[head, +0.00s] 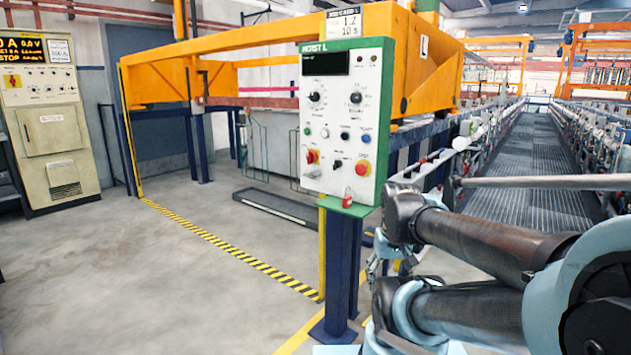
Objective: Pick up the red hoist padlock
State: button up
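The small red padlock (347,200) is at the lower edge of the white and green hoist control panel (345,115). It appears to stand upright on the green ledge (350,209) below the panel face, with its shackle upward. My arm reaches in from the right, with its dark and light blue links to the right of the panel and below it. My gripper cannot be clearly made out; the arm's end is partly hidden behind the links and the post.
The panel stands on a blue post (341,265) with a yellow strip beside it. Yellow-black floor tape (225,250) crosses open concrete at left. An orange gantry (290,55) is behind the panel. A beige cabinet (45,125) stands far left. A grated walkway (535,160) runs back at right.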

aim_at(347, 202)
jog(key=u, duration=1.45)
jog(key=k, duration=0.75)
jog(key=z, duration=1.55)
jog(key=i, duration=0.5)
jog(key=u, duration=0.1)
